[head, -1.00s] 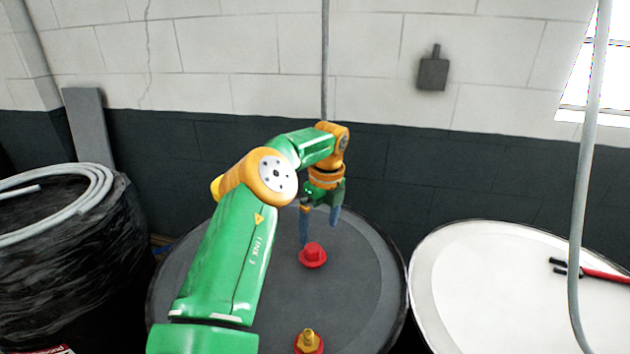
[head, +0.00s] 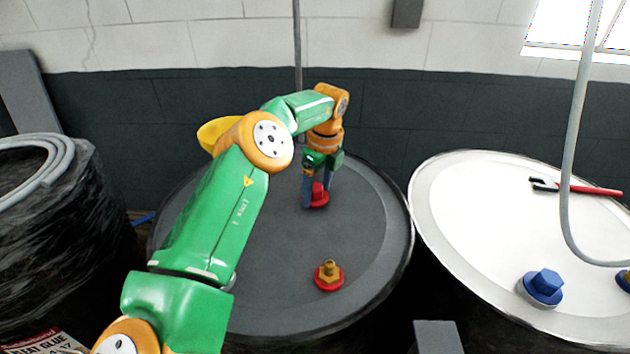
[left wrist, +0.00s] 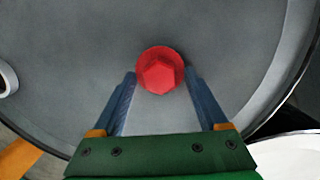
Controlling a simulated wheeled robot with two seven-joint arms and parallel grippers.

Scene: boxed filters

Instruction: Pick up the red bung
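The red bung (head: 319,196) sits on the dark grey drum lid (head: 275,262), toward its far side. It has a faceted top on a round flange, and it also shows in the left wrist view (left wrist: 160,72). My left gripper (head: 316,200) is open and points down at the bung. In the left wrist view its blue fingers (left wrist: 160,77) stand on either side of the bung with gaps, their tips near its front half. In the head view the fingers partly cover the bung. My right gripper is not in view.
A brass fitting with a red base (head: 329,275) stands nearer on the same lid. A wrapped drum (head: 60,235) stands at left.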

